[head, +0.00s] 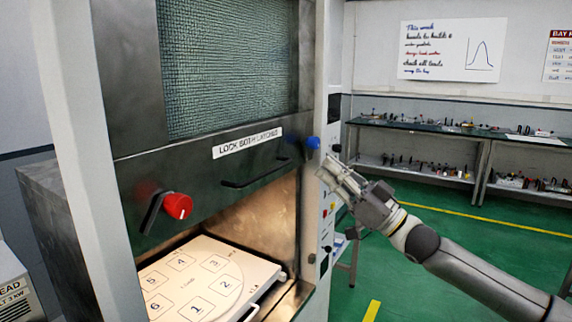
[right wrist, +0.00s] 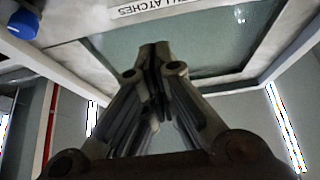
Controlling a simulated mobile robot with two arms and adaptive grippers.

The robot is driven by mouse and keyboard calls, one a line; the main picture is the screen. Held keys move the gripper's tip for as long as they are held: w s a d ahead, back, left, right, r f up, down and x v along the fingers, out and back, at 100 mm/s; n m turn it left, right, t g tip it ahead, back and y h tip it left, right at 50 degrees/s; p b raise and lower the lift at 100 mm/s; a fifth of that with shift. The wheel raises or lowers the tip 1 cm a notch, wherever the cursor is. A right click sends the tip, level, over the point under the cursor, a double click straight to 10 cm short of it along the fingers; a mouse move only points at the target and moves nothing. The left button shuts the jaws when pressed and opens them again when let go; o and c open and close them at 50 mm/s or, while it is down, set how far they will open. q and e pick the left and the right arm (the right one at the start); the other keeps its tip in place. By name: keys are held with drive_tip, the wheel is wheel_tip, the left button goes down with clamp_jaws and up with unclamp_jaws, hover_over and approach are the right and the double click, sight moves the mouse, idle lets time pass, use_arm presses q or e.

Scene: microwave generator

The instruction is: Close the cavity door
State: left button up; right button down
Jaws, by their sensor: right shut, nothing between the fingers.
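The cavity door (head: 140,160) is a dark metal panel with a mesh window (head: 225,65), a "LOCK BOTH LATCHES" label and a black bar handle (head: 255,173). It stands raised, with the lit cavity (head: 275,215) open below it. A red latch knob (head: 178,206) is at its lower left and a blue one (head: 312,143) at its right. My right gripper (head: 325,170) is shut and empty, just right of and below the blue knob. In the right wrist view its fingertips (right wrist: 155,48) point up toward the door label; any contact is unclear. My left gripper is out of view.
A white tray (head: 240,262) with numbered squares lies in the cavity. A pale frame post (head: 322,100) with a control panel stands at the door's right. Benches with small parts (head: 420,128) line the back wall. The green floor (head: 480,215) at right is clear.

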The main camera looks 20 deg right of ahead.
sight(291, 160)
drive_tip(key=p+x, duration=0.6)
drive_tip(key=x, duration=0.5)
use_arm(q)
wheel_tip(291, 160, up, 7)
drive_tip(key=p, duration=0.1)
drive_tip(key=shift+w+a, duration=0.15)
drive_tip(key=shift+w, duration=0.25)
use_arm(e)
wheel_tip(291, 160, down, 5)
drive_tip(key=shift+w+r, duration=0.15)
